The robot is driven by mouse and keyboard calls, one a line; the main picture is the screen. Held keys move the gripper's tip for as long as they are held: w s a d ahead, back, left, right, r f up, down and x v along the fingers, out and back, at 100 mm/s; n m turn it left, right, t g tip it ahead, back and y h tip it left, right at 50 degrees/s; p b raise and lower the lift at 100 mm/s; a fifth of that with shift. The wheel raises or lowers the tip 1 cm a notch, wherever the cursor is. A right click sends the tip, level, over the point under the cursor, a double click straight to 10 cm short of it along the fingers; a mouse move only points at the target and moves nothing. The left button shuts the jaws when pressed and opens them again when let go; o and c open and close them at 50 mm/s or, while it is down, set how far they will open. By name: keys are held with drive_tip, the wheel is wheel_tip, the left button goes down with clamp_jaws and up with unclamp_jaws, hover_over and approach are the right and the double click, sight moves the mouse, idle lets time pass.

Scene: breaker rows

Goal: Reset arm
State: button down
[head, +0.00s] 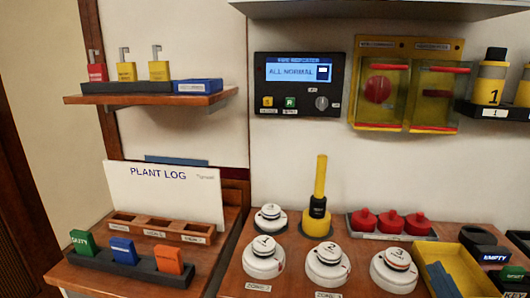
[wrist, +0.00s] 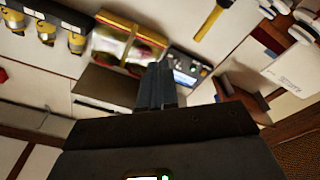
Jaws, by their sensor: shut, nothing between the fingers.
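My gripper (wrist: 156,80) shows in the wrist view, with its dark fingers together and nothing seen between them. It hangs in free space in front of the panel wall, and I see no contact with anything. The wrist view is tilted, close to upside down. The head view does not show my arm or gripper. The fire indicator panel (head: 299,84) on the wall reads "ALL NORMAL"; part of it shows beyond the fingers in the wrist view (wrist: 185,72).
A yellow-framed case with two clear covers (head: 407,84) hangs right of the panel. A wooden shelf (head: 205,99) juts out at left. The lower counter (head: 300,285) holds white detectors, a yellow-handled tool (head: 319,195), red-capped items (head: 390,222) and a yellow tray (head: 440,256).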

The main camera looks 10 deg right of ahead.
drive_tip(key=s+a+f+m+g+y, duration=0.1)
drive_tip(key=s+a+f+m, duration=0.2)
drive_tip(key=s, duration=0.4)
drive_tip(key=s+a+f+g+y, duration=0.1)
drive_tip(key=s+a+f, duration=0.3)
drive_tip(key=s+f, duration=0.3)
drive_tip(key=s+m+g+y, duration=0.1)
drive_tip(key=s+g+y, duration=0.1)
drive_tip(key=s, duration=1.3)
drive_tip(key=shift+s+a+r+m, duration=0.15)
drive_tip(key=shift+s+a+m, duration=0.05)
drive_tip(key=shift+s+m, duration=0.2)
